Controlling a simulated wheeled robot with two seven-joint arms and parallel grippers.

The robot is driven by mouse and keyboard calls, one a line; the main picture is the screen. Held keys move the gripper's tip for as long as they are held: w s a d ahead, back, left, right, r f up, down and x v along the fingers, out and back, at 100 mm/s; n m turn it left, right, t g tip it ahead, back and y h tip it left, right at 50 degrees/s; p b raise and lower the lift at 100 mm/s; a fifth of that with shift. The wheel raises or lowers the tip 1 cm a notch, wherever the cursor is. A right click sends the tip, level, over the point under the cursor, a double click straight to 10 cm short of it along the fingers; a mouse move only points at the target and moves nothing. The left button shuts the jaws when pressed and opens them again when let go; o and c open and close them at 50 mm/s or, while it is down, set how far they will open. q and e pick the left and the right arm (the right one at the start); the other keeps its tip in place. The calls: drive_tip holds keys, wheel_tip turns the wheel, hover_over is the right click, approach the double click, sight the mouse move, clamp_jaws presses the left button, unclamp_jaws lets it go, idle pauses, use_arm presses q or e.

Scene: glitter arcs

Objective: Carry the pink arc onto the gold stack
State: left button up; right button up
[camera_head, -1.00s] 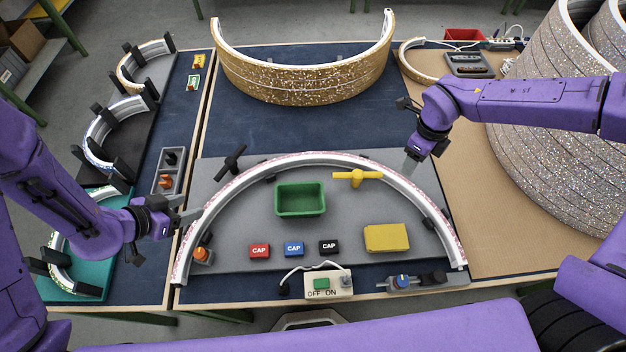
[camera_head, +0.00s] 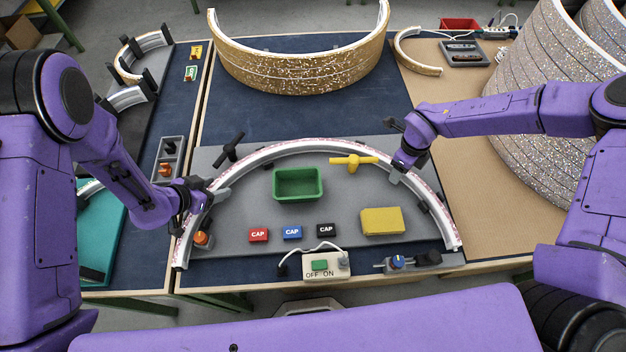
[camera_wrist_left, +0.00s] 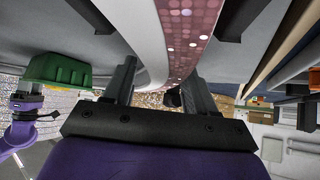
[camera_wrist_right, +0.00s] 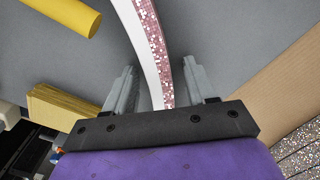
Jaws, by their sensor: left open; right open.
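The pink arc (camera_head: 300,146) is a curved white strip with pink glitter on its outer face. It stands on the grey board, its ends toward the front. My left gripper (camera_head: 212,196) is at its left side; in the left wrist view the open fingers (camera_wrist_left: 160,85) stand on either side of the arc (camera_wrist_left: 190,35). My right gripper (camera_head: 394,178) is at its right side; in the right wrist view its open fingers (camera_wrist_right: 162,88) also straddle the arc (camera_wrist_right: 150,40). The gold stack (camera_head: 300,72) is a curved, layered gold glitter wall at the back of the table.
A green bin (camera_head: 298,184), a yellow T-handle (camera_head: 353,162), a yellow block (camera_head: 382,221) and several caps (camera_head: 292,232) lie inside the arc. A black handle (camera_head: 229,150) stands outside it. Blue table surface (camera_head: 290,118) is clear before the stack.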

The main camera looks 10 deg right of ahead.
use_arm(q)
drive_tip(key=shift+w, duration=0.1)
use_arm(e)
drive_tip(key=shift+w+f, duration=0.1)
use_arm(q)
drive_tip(key=c, duration=0.5)
use_arm(e)
drive_tip(key=c, duration=0.5)
use_arm(q)
clamp_jaws()
use_arm(e)
clamp_jaws()
use_arm(q)
drive_tip(key=shift+r, duration=0.15)
use_arm(e)
drive_tip(key=shift+r, duration=0.2)
